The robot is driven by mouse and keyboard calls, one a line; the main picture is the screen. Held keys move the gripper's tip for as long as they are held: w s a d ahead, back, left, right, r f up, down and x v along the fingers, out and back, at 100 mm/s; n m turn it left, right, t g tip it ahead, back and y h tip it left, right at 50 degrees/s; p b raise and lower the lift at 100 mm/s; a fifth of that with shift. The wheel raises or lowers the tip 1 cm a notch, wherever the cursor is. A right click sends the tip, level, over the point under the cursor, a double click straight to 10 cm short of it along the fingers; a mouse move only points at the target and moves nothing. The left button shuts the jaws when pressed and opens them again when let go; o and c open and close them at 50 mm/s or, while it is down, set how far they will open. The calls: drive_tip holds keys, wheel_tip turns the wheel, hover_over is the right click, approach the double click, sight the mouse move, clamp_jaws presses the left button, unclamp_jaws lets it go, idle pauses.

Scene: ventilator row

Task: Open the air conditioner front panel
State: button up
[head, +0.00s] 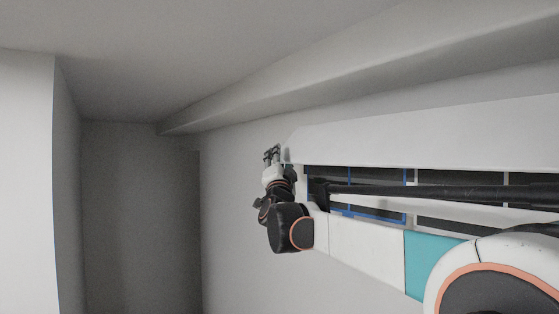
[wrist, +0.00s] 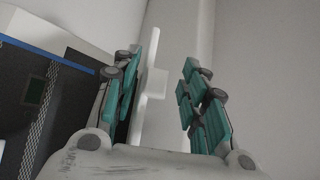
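The air conditioner's white front panel (head: 420,138) runs along the wall in the head view. It stands away from the body, with dark blue-edged filters (head: 380,177) exposed below it. My gripper (head: 272,153) is at the panel's left end, with its fingers pointing up. In the wrist view, my gripper (wrist: 160,92) has its teal-padded fingers spread apart. A thin white edge piece (wrist: 150,85), seemingly part of the panel, shows between the fingers, closer to the left one. I cannot tell whether it touches that finger. The dark unit interior (wrist: 50,100) shows at left.
A ceiling beam (head: 330,70) runs above the unit. A white wall block (head: 28,180) stands at the far left. The space between that block and my gripper looks free. My arm covers much of the unit's lower part.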

drive_tip(key=shift+w+d, duration=0.1)
clamp_jaws()
drive_tip(key=shift+s+a+r, duration=0.3)
drive_tip(key=shift+a+r, duration=0.1)
drive_tip(key=shift+r, duration=0.3)
drive_tip(key=shift+s+a+r, duration=0.25)
drive_tip(key=shift+a+r, duration=0.15)
drive_tip(key=shift+r, duration=0.3)
unclamp_jaws()
drive_tip(key=shift+o, duration=0.6)
drive_tip(key=shift+a, duration=0.15)
